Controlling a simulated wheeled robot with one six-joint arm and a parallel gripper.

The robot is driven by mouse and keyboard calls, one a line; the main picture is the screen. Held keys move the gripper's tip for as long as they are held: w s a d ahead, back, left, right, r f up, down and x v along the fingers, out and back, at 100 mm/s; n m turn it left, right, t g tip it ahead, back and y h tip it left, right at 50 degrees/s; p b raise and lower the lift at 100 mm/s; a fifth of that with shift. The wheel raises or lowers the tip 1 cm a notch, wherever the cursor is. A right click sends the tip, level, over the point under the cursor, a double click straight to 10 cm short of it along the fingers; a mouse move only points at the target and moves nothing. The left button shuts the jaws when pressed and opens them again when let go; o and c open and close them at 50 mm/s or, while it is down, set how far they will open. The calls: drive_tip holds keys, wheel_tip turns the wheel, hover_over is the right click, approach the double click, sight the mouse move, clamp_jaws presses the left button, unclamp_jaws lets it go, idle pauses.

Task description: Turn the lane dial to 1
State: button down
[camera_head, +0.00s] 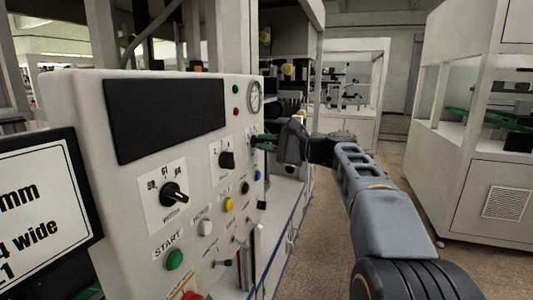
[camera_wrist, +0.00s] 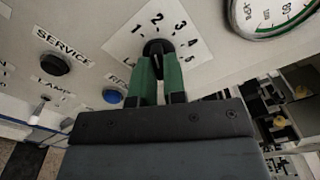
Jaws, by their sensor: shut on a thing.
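The lane dial (camera_wrist: 157,47) is a black knob on a white card in the wrist view. The card bears the numbers 1 to 5 in an arc around the knob, with 2 nearly straight above it. My gripper (camera_wrist: 158,70) has green fingers, one on each side of the knob, shut on it. The fingers cover the lower part of the dial, and I cannot read its pointer surely. In the head view my gripper (camera_head: 264,142) reaches the panel's right part from the right and largely hides this dial.
The pale control panel (camera_head: 130,215) carries another dial (camera_head: 174,195), a black selector (camera_head: 227,160), a green START button (camera_head: 174,259) and a yellow button (camera_head: 229,205). A gauge (camera_head: 255,96) sits above my gripper. A blue button (camera_wrist: 113,96) is close below-left of the fingers. Floor to the right is open.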

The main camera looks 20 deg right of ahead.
drive_tip(key=n+b, duration=0.3)
drive_tip(key=n, duration=0.2)
drive_tip(key=shift+n, duration=0.4)
idle(0.4)
drive_tip(key=c, duration=1.2)
unclamp_jaws()
drive_tip(key=shift+r, duration=0.1)
drive_tip(key=shift+s+d, duration=0.1)
drive_tip(key=v, duration=1.3)
drive_tip(key=shift+s+d, duration=0.2)
drive_tip(key=shift+d, duration=0.1)
